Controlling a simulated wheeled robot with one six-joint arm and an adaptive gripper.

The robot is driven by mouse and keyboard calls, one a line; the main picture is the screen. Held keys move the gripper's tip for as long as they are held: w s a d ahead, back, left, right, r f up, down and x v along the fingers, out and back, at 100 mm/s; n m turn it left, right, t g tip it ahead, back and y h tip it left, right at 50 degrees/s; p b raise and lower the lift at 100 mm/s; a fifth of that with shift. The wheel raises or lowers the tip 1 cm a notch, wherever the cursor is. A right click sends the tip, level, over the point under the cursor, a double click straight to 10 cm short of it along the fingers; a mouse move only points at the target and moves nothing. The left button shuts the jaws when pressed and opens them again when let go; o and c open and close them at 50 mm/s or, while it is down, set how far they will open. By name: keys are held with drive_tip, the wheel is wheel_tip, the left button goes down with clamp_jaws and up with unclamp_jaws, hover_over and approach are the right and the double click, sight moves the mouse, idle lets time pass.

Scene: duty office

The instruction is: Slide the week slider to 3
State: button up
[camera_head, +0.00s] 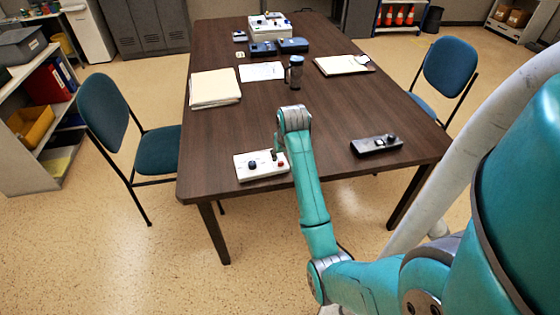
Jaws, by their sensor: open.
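A white control box (248,174) lies near the front left of the table, with a dark knob and a red part on top. My gripper (276,154) is above its right half, pointing down, small and partly hidden by my arm. It is open; I cannot tell whether it touches the box. A black control box (366,149) with light and dark knobs on top lies to the right of my arm. A larger white device (268,22) stands at the table's far end. No lettering or scale is readable, so I cannot tell which one carries the week slider or its setting.
The brown table (335,110) also holds a dark bottle (295,72), a paper stack (215,88), a clipboard (343,65) and dark blue boxes (293,45). Blue chairs stand left (104,105) and right (450,66). The tabletop between the bottle and black box is clear.

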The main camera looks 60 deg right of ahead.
sight(281, 162)
drive_tip(key=x, duration=0.5)
drive_tip(key=shift+f, duration=0.35)
clamp_jaws()
